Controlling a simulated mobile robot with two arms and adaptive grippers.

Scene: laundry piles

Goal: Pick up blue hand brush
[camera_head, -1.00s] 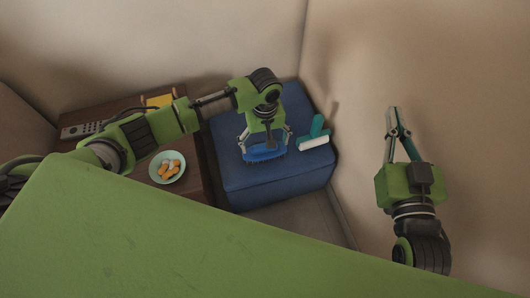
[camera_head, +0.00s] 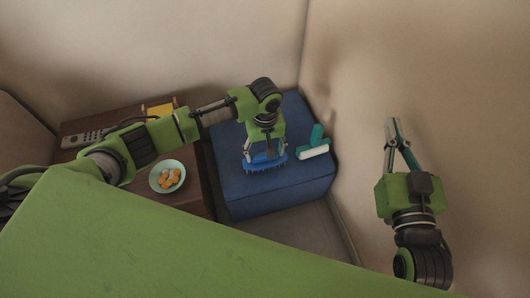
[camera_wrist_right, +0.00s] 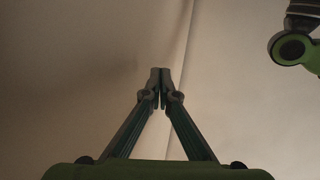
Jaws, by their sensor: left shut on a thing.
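The blue hand brush (camera_head: 266,164) is over the blue ottoman (camera_head: 240,195), with its bristles facing down. My left gripper (camera_head: 265,158) is shut on the brush from above, one finger at each side of it. I cannot tell whether the bristles touch the ottoman top. My right gripper (camera_head: 391,124) is at the right, away from the ottoman, with its fingertips together and nothing between them; its closed tips also show in the right wrist view (camera_wrist_right: 160,75).
A teal and white lint roller (camera_head: 314,151) lies on the ottoman right of the brush. A brown side table (camera_head: 196,196) on the left holds a bowl (camera_head: 155,187) of orange and white pieces, a remote (camera_head: 86,138) and a yellow item (camera_head: 158,109). Walls stand behind and right.

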